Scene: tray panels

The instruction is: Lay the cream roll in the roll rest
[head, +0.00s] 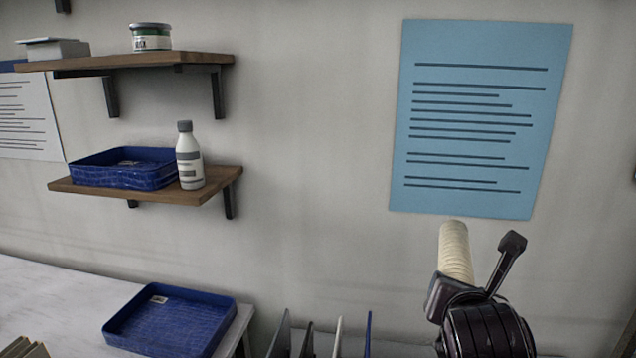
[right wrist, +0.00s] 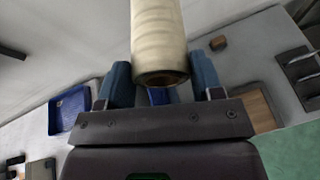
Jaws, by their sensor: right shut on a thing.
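The cream roll (head: 455,250) is a ribbed, pale cylinder held up in front of the wall, below the blue sheet. My right gripper (head: 470,278) is shut on it near its lower end. In the right wrist view, the roll (right wrist: 158,35) sits between the two blue fingers of my gripper (right wrist: 161,82), with its dark hollow end facing the palm. I cannot make out the roll rest for certain in either view. My left gripper is not in view.
A blue tray (head: 170,322) lies on the pale worktop (head: 50,305). Upright dividers (head: 307,340) stand at the bottom middle. Two wall shelves hold a tin (head: 151,37), a blue tray (head: 125,168) and a bottle (head: 189,158). A blue sheet (head: 480,120) hangs on the wall.

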